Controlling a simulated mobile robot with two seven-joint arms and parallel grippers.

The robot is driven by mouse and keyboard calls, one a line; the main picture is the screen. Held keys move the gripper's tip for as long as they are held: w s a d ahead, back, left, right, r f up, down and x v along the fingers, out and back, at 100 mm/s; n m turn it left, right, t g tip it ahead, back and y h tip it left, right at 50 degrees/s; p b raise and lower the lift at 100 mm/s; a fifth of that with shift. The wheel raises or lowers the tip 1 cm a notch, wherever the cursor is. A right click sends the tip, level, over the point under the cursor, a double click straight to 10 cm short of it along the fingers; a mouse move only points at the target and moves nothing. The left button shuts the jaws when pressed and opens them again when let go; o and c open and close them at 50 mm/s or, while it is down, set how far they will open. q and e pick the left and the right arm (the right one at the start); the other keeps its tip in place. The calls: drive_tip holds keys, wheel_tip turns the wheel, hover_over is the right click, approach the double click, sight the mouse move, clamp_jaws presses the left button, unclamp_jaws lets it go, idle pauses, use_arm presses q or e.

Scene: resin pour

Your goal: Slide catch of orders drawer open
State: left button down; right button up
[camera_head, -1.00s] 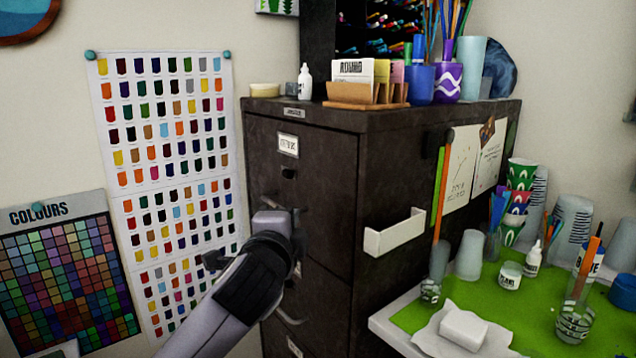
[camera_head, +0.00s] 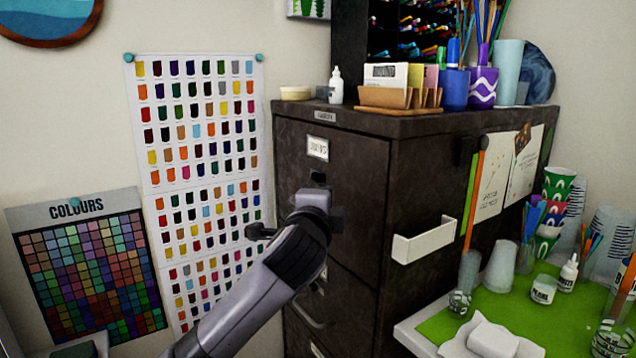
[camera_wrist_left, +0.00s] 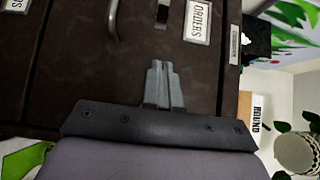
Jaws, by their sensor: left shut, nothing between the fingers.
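The dark brown filing cabinet (camera_head: 350,240) fills the middle of the head view. Its top drawer (camera_wrist_left: 205,75) carries the ORDERS label, a white card in a metal frame (camera_wrist_left: 198,22), also visible in the head view (camera_head: 318,148). The small dark catch (camera_wrist_left: 162,14) sits beside the label, and below the label in the head view (camera_head: 318,178). A curved metal handle (camera_wrist_left: 113,20) lies farther left in the wrist view. My left gripper (camera_wrist_left: 160,68) is shut and empty, apart from the catch in that picture. In the head view it (camera_head: 315,196) overlaps the drawer front just below the catch, partly hiding it. My right gripper is not in view.
A white holder (camera_head: 424,240) juts from the cabinet's side. A card rack (camera_head: 398,97) and cups stand on top. A table with a green mat (camera_head: 500,310) stands at right. Colour charts (camera_head: 205,160) hang on the wall at left.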

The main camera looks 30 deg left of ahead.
sight(314, 176)
use_arm(q)
drive_tip(key=x, duration=0.5)
drive_tip(key=a, duration=0.1)
drive_tip(key=w+a+p, duration=0.1)
drive_tip(key=a, duration=0.1)
drive_tip(key=shift+w, duration=0.35)
drive_tip(key=shift+w+a, duration=0.2)
drive_tip(key=shift+a, duration=0.25)
drive_tip(key=shift+w+a+r+p, duration=0.1)
drive_tip(key=shift+w+a+p, duration=0.05)
drive_tip(key=shift+a+p, duration=0.3)
drive_tip(key=shift+w+a+r+p, duration=0.1)
drive_tip(key=shift+w+a+p, duration=0.15)
drive_tip(key=shift+a, duration=0.3)
drive_tip(key=shift+a+f, duration=0.15)
drive_tip(key=shift+a, duration=0.05)
